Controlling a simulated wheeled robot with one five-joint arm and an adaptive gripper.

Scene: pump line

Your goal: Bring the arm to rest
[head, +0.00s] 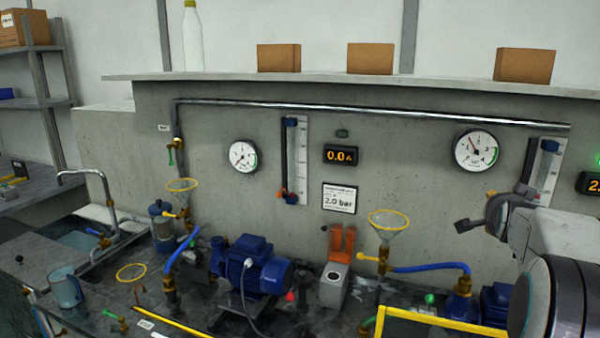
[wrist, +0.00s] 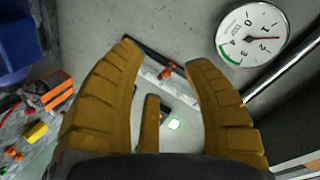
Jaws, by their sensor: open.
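My arm (head: 560,245) reaches in from the right edge of the head view, raised in front of the concrete wall. My gripper (wrist: 165,56) shows in the wrist view with its brown-yellow fingers spread wide and nothing between them. A round dial (wrist: 251,34) is past the right finger. In the head view my arm's own links mostly hide the fingers.
A blue pump (head: 245,265), yellow-rimmed funnels (head: 389,222) and blue hoses (head: 430,268) crowd the bench below. A yellow frame (head: 440,321) is near my arm. Wall gauges (head: 476,151) and a pipe (head: 370,112) are behind it. A ledge (head: 340,81) holds boxes and a bottle.

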